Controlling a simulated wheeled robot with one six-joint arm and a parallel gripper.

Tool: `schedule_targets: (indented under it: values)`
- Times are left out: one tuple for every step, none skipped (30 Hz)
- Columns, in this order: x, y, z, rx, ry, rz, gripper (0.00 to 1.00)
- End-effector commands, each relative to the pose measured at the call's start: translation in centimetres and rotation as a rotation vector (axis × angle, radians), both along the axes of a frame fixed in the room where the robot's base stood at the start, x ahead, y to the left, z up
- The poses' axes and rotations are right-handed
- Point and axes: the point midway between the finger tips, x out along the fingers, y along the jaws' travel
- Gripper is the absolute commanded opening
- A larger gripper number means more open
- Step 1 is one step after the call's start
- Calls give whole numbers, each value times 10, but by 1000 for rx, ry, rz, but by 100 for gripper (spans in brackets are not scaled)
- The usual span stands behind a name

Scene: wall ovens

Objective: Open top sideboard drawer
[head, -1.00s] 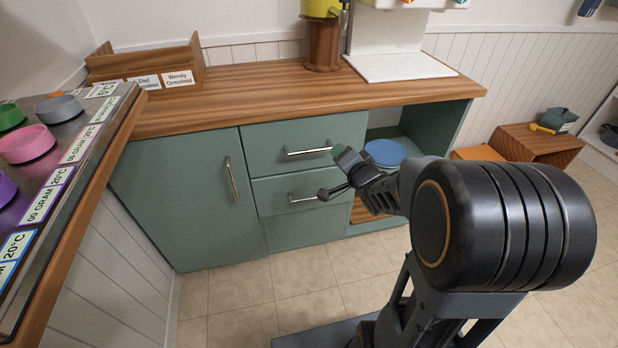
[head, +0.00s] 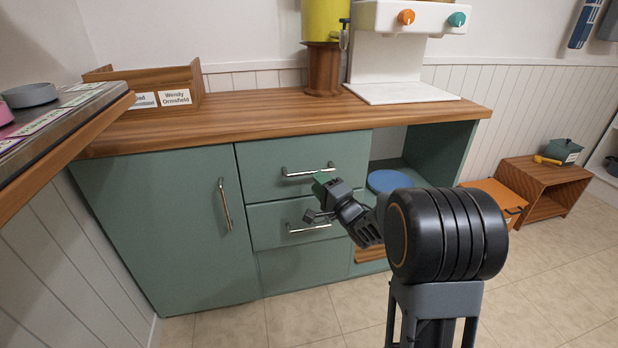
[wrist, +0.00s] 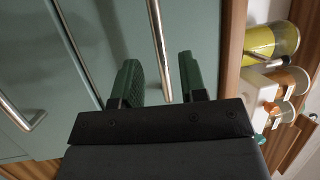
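The green sideboard's top drawer (head: 262,153) is closed, under the wooden countertop. Its silver bar handle (head: 308,171) runs across its front. My gripper (head: 317,197) is in front of the drawers, with its upper finger just below the right part of that handle in the picture. In the wrist view its two green fingers (wrist: 158,72) are spread apart, with nothing gripped. The top drawer's handle (wrist: 157,40) passes through the gap between them in that picture; I cannot tell how far it lies from the fingertips. The lower drawer (head: 268,222) is closed too.
A cupboard door (head: 165,235) with a vertical handle is left of the drawers. An open shelf with a blue round thing (head: 390,180) is right of them. Another counter (head: 60,140) juts in at the left. The tiled floor in front is clear.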

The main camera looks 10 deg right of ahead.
Motion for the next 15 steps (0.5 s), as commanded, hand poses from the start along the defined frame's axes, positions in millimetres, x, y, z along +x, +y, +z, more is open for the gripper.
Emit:
schedule_targets:
  values:
    - [9,4,-1,-1,-1,2,39]
    - [13,6,0,-1,-1,3,39]
    - [18,8,1,0,-1,3,39]
    - [22,10,2,0,0,2,39]
    - [26,11,3,0,-1,2,39]
    - [30,13,4,-1,0,1,39]
    - [33,14,5,-1,0,1,39]
    - [36,15,6,-1,-1,1,39]
    - [39,16,6,-1,0,1,39]
    - [41,17,7,-1,0,0,39]
    - [42,18,7,-1,1,0,39]
    - [44,18,7,-1,1,0,39]
    - [45,19,8,-1,1,0,39]
    - [46,19,8,-1,1,0,39]
    - [47,20,9,-1,0,0,39]
